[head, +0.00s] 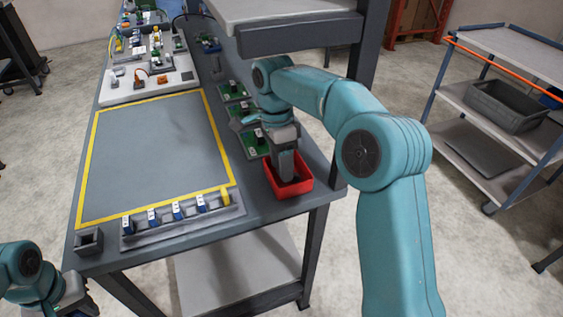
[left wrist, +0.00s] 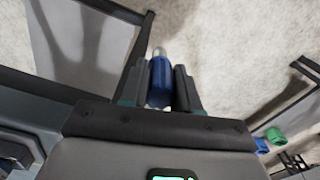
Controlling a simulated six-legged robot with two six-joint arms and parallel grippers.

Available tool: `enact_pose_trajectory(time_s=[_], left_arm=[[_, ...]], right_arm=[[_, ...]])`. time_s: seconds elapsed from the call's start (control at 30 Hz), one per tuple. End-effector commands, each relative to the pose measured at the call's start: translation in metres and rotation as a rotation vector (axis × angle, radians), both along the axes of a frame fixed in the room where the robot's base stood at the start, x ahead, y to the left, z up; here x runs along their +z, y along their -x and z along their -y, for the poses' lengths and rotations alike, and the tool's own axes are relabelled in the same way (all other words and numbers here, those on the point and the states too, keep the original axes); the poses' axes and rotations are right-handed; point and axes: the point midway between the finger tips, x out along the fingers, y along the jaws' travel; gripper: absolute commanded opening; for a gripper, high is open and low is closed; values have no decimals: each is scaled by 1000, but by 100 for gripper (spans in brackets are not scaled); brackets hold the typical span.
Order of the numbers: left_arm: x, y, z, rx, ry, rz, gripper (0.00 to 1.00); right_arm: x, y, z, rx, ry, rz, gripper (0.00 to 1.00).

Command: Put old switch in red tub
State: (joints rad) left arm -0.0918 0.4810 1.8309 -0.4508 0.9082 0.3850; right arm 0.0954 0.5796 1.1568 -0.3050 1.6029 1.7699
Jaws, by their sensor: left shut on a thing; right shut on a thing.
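The red tub (head: 304,184) stands at the near right corner of the grey table. My right gripper (head: 287,172) points down into the tub from above, with its fingertips at about rim height or just inside. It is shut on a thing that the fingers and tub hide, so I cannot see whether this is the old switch. My left gripper (head: 78,306) is at the bottom left, off the table's near edge. In the left wrist view its fingers (left wrist: 158,88) are shut on a blue part (left wrist: 161,80) with a metal tip.
A dispenser row (head: 183,222) with several blue parts lies along the near edge, beside a small dark box (head: 89,242). Green boards (head: 238,111) line the right side. The yellow-framed area (head: 155,150) is clear. A shelf post (head: 366,60) rises close behind my right arm.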

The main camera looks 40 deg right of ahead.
Motion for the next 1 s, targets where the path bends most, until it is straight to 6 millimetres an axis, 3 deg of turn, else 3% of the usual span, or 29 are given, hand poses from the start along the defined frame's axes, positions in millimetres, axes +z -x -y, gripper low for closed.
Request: enact_pose_trajectory(time_s=[0.07, 0.1, 0.43, 0.8, 1.0], left_arm=[[-1, 0, 0, 0, 0, 0, 0], [-1, 0, 0, 0, 0, 0, 0], [2, 0, 0, 0, 0, 0, 0], [24, 0, 0, 0, 0, 0, 0], [27, 0, 0, 0, 0, 0, 0]], right_arm=[[-3, 0, 0, 0, 0, 0, 20], [-2, 0, 0, 0, 0, 0, 64], [3, 0, 0, 0, 0, 0, 65], [65, -15, 4, -1, 1, 2, 65], [74, -17, 4, 0, 1, -1, 65]])
